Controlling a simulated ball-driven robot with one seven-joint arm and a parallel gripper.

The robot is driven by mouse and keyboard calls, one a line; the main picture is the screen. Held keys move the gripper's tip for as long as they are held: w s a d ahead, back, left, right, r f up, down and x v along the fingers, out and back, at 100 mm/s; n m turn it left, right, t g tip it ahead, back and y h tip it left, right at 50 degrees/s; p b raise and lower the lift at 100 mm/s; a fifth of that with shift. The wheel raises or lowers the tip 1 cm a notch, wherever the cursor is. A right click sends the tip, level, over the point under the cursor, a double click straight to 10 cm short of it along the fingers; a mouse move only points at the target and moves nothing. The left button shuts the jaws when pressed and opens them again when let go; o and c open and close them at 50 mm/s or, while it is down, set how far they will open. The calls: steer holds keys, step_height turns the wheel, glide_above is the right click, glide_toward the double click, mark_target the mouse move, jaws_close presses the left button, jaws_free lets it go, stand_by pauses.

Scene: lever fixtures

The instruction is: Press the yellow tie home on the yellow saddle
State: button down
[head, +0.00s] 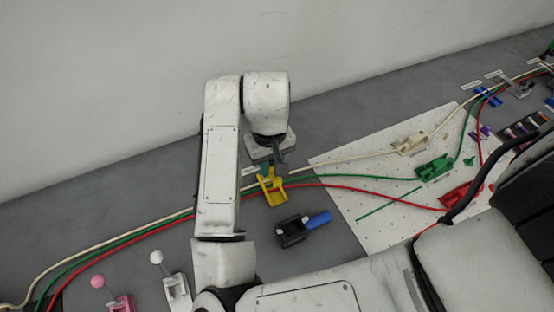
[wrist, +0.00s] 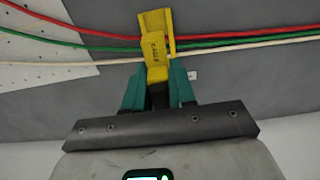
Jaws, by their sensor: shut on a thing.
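The yellow saddle (head: 273,188) stands on the grey bench in the head view, and its far part (wrist: 157,20) shows at the top middle of the wrist view. The yellow tie (wrist: 154,48), a block with dark lettering, lies in front of it in the wrist view. My gripper (wrist: 157,82) has teal fingers closed around the near end of the tie. In the head view my gripper (head: 266,167) is right at the saddle, partly hidden by my wrist. Whether the tie is fully seated cannot be told.
White, green and red cables (head: 340,184) run across the bench past the saddle. A black fixture with a blue handle (head: 318,219) stands nearby in front. A white perforated board (head: 385,205) with other fixtures lies to the right. Pink (head: 98,281) and white (head: 156,257) knobbed levers stand front left.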

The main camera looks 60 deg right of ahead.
mark_target(272, 188)
steer(key=shift+f+b, duration=1.1)
steer(key=shift+f, duration=0.4)
steer(key=shift+f, duration=0.15)
steer(key=shift+f+b, duration=0.3)
steer(key=shift+f, duration=0.05)
steer(key=shift+f+b, duration=0.3)
steer(key=shift+f, duration=0.15)
stand_by(0.5)
steer(key=shift+f, duration=0.35)
steer(key=shift+f+b, duration=0.4)
steer(key=shift+b, duration=0.15)
steer(key=shift+f, duration=0.35)
steer(key=shift+b, duration=0.3)
